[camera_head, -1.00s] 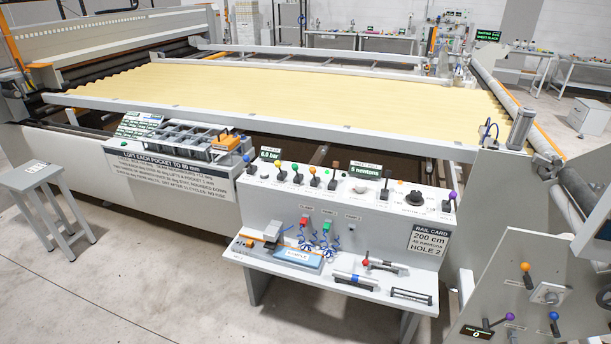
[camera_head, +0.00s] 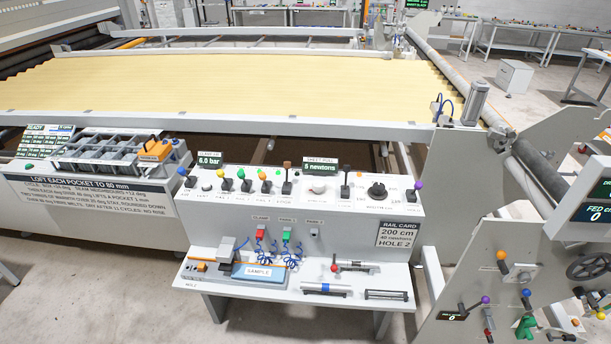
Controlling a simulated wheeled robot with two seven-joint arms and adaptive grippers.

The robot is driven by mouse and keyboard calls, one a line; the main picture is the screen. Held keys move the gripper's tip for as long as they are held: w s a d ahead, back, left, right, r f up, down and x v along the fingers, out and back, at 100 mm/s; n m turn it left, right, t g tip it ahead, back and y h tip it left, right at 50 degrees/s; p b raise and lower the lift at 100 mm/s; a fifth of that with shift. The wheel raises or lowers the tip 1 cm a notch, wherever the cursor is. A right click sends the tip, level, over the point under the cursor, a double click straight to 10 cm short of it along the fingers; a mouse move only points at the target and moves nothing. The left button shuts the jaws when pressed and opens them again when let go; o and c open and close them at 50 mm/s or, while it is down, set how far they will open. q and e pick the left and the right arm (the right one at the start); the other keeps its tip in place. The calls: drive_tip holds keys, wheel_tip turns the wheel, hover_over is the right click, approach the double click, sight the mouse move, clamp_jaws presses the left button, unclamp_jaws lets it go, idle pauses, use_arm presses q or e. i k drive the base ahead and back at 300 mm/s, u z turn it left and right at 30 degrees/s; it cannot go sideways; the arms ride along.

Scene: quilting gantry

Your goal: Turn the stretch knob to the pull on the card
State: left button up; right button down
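The rail card (camera_head: 398,234) on the front right of the grey console reads 200 cm, 40 newtons, HOLE 2. A round pale knob (camera_head: 318,187) stands on the console top, just below the sheet pull display (camera_head: 320,167), which reads 5 newtons. A larger black knob (camera_head: 377,190) stands to its right, with a scale around it; its small label seems to say width. I cannot read where the pale knob points. Neither of my grippers is in view, and nothing touches the knobs.
Several coloured levers (camera_head: 245,183) stand left of the pale knob, and a black lever (camera_head: 345,186) stands close on its right. A shelf (camera_head: 230,284) with a sample block and tools juts out below. Bare floor (camera_head: 110,300) lies in front at left.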

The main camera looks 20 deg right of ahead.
sight(318, 186)
drive_tip(key=z, duration=0.55)
drive_tip(key=i, duration=0.85)
drive_tip(key=z, duration=0.8)
